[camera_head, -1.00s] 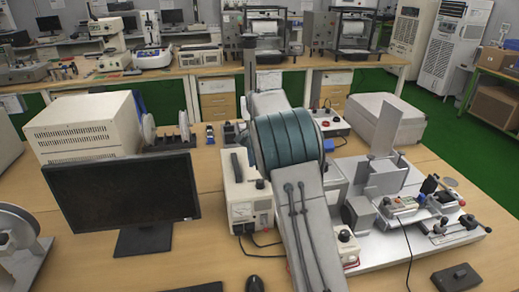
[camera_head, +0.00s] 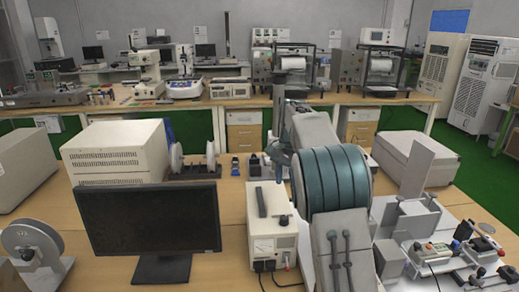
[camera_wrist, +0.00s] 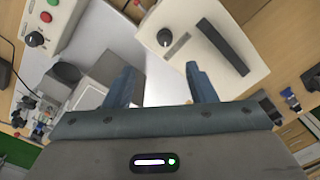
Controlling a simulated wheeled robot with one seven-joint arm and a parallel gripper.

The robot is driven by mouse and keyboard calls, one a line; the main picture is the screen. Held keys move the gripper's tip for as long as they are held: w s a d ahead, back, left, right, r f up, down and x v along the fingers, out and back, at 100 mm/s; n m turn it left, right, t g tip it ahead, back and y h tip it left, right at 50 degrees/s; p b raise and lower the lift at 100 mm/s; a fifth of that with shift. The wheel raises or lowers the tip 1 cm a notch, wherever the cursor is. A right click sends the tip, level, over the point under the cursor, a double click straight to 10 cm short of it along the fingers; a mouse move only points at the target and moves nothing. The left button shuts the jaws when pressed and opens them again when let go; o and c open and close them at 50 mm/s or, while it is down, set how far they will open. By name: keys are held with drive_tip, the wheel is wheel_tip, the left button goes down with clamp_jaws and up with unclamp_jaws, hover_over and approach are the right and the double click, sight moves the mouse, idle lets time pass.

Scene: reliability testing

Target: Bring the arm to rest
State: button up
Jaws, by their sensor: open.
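My gripper (camera_wrist: 160,80) is open in the wrist view, with two blue-grey fingers spread apart and nothing between them. Below the fingers there is a white surface and part of a white power-supply box. In the head view my arm (camera_head: 334,180), grey with a ribbed teal joint, rises at the centre right over the wooden bench.
The white power-supply box (camera_head: 272,228) stands close left of my arm. A black monitor (camera_head: 148,218) and a beige box (camera_head: 115,152) stand further left. A test fixture with a metal plate (camera_head: 420,185) is close right. Bare wood (camera_head: 100,265) shows at the front left.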

drive_tip(key=s+r+n+t, duration=0.1)
drive_tip(key=s+r+n, duration=0.1)
drive_tip(key=s, duration=0.8)
drive_tip(key=s+r+n, duration=0.2)
drive_tip(key=s, duration=0.7)
drive_tip(key=s+f+n+t, duration=0.1)
drive_tip(key=s+f+n, duration=0.1)
drive_tip(key=s, duration=0.6)
drive_tip(key=s+f+n, duration=0.3)
drive_tip(key=s+f, duration=0.2)
drive_tip(key=s, duration=0.3)
drive_tip(key=shift+s+a+f+t, duration=0.15)
drive_tip(key=shift+s+a+t, duration=0.1)
drive_tip(key=shift+s+t, duration=0.15)
drive_tip(key=shift+c, duration=0.3)
